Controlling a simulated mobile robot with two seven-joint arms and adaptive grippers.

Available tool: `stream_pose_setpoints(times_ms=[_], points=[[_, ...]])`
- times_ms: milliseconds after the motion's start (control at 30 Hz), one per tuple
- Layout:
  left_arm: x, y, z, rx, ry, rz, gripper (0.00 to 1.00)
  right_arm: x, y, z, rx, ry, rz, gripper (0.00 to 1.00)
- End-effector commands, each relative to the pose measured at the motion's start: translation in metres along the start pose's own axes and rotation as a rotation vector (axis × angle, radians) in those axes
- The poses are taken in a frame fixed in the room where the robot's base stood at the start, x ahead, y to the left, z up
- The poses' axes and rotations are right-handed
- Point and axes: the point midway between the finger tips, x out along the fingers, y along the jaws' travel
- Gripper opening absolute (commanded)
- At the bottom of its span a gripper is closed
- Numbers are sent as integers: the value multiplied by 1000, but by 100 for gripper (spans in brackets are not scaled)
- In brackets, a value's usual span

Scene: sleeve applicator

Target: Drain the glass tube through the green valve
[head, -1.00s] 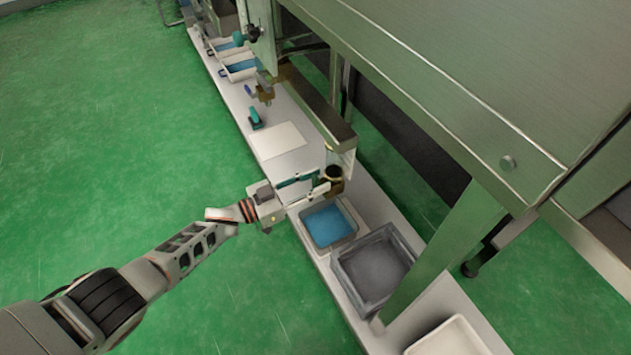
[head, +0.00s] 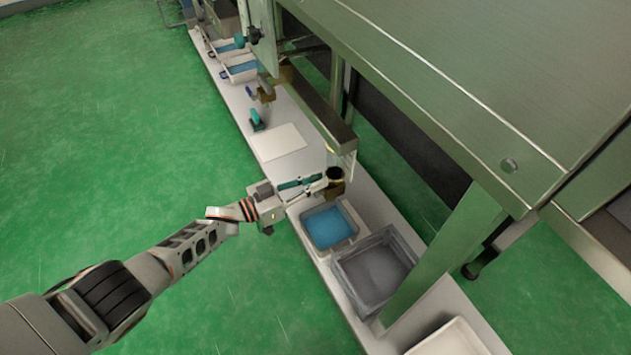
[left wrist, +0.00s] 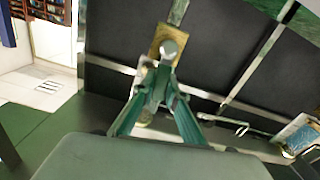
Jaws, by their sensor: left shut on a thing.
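My left gripper (head: 322,180) has teal fingers and reaches in from the left to a brass fitting (head: 337,187) with a dark round top. In the left wrist view the fingers (left wrist: 160,76) converge on a pale round-ended knob (left wrist: 170,48) in front of a brass block (left wrist: 167,38). They are shut on that knob. I cannot make out any green on it. A clear, glass-like piece (head: 346,160) stands just above the fitting, below the end of a metal arm. Whether it is the glass tube, and any liquid level in it, cannot be told. My right gripper is not in view.
A tray with blue contents (head: 330,227) sits below and in front of the fitting. A grey tray (head: 375,268) and a white tray (head: 455,340) lie nearer on the white bench (head: 232,98). A large metal housing (head: 450,70) overhangs the right side. Green floor is open at left.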

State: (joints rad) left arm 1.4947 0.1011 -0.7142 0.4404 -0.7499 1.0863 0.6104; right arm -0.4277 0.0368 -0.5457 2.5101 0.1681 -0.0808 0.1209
Motion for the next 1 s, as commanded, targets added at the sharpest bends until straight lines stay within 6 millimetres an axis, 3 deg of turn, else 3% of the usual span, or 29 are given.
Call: stream_pose_setpoints(times_ms=[67, 100, 167, 633, 833, 1000], points=[[-1, 0, 1, 1, -2, -1, 0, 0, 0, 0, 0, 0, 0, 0], [-1, 0, 1, 1, -2, -1, 20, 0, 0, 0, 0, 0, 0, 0], [-1, 0, 1, 1, -2, -1, 31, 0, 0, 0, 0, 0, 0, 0], [-6, 0, 1, 3, -1, -1, 31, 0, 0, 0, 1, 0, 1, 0], [-26, 0, 1, 3, -1, -1, 31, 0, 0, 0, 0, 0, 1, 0], [-57, 0, 2, 3, -4, -1, 31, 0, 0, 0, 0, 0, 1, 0]])
